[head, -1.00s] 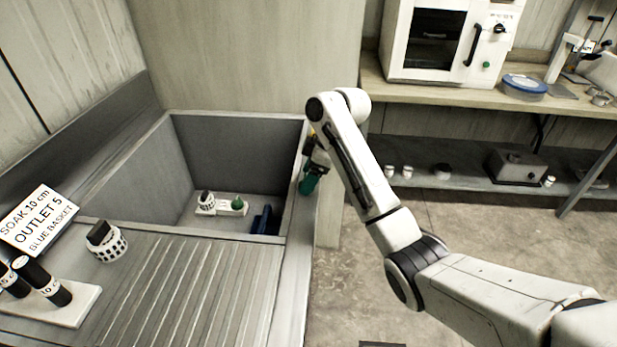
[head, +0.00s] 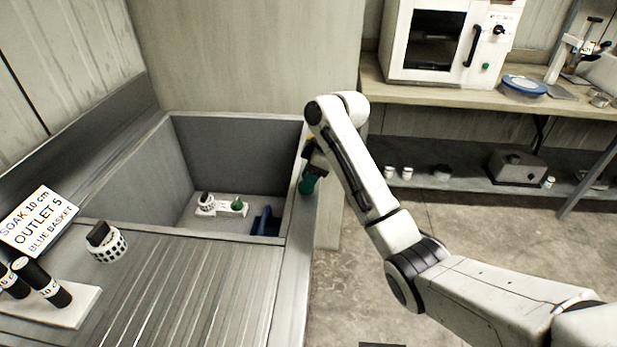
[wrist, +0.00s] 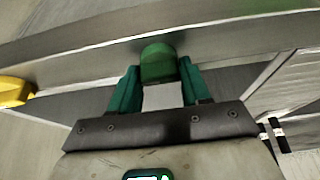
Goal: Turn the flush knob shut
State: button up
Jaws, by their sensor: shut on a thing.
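A green knob (wrist: 158,60) is on the grey metal side below the sink's rim. In the wrist view its rounded end sits between the two green fingers of my gripper (wrist: 159,82), which are shut on it. In the head view my gripper (head: 308,182) is at the outer right side of the sink (head: 298,215), mostly hidden by my arm. The knob cannot be told apart from the green fingers there. No mark showing its turn position is visible.
A yellow part (wrist: 14,91) is left of my gripper in the wrist view. A blue object (head: 265,221) and a white block (head: 228,212) are in the sink. A bench with a white oven (head: 440,42) stands behind right. The floor right of the sink is clear.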

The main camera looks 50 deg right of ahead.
jog(key=shift+p, duration=0.4)
jog(key=m+p, duration=0.2)
jog(key=m+h+p, duration=0.1)
jog(key=p, duration=0.1)
jog(key=shift+a+r+m+t, duration=0.15)
jog(key=shift+r+m+t, duration=0.1)
jog(key=shift+m+t, duration=0.15)
jog(key=m+h+p, duration=0.2)
jog(key=m+p, duration=0.2)
jog(key=shift+a+m, duration=0.15)
jog(key=shift+m, duration=0.15)
jog(key=m+h+p, duration=0.1)
jog(key=m, duration=0.1)
jog(key=m+p, duration=0.1)
jog(key=m, duration=0.1)
jog(key=shift+a+f+h, duration=0.1)
jog(key=shift+f+h, duration=0.05)
jog(key=shift+h, duration=0.25)
jog(key=m, duration=0.2)
jog(key=m+g+h, duration=0.1)
jog(key=m, duration=0.2)
jog(key=shift+w+h+p, duration=0.1)
jog(key=shift+h+p, duration=0.2)
jog(key=shift+p, duration=0.1)
jog(key=shift+m, duration=0.4)
jog(key=o, duration=1.1)
jog(key=shift+f, duration=0.1)
jog(key=shift+c, duration=0.2)
